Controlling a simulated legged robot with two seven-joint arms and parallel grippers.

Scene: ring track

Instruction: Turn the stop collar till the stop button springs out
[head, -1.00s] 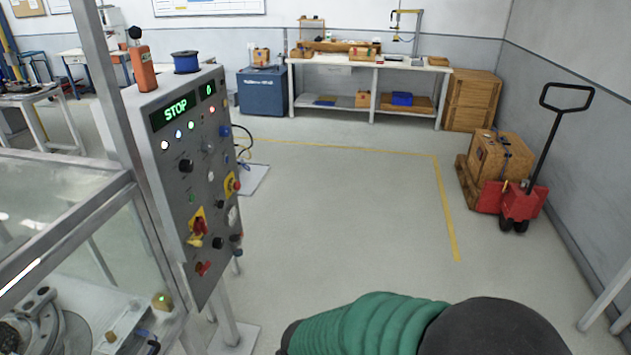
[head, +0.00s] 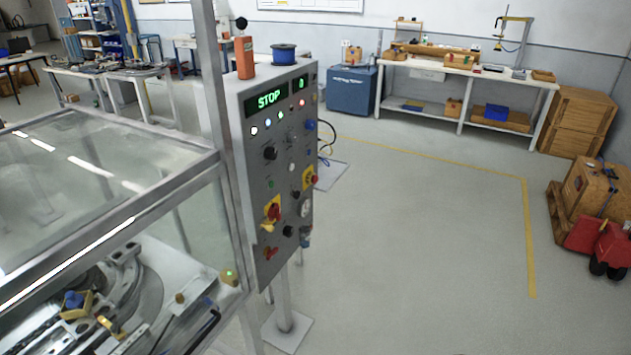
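A grey control panel (head: 262,165) stands upright left of centre in the head view, seen at an angle. Its green display (head: 268,99) reads STOP. A red stop button (head: 314,181) sits on a yellow plate (head: 307,179) at the panel's right side. It is small here, and I cannot tell its collar apart or whether the button is in or out. A red rotary handle (head: 273,213) on another yellow plate is lower left on the panel. Neither of my grippers is in view.
A glass-walled enclosure (head: 110,165) with machinery inside fills the left, next to the panel. An orange device (head: 245,58) and blue spool (head: 284,54) sit on top of the panel. Open floor (head: 420,240) lies right, with a pallet jack (head: 603,247) at the far right.

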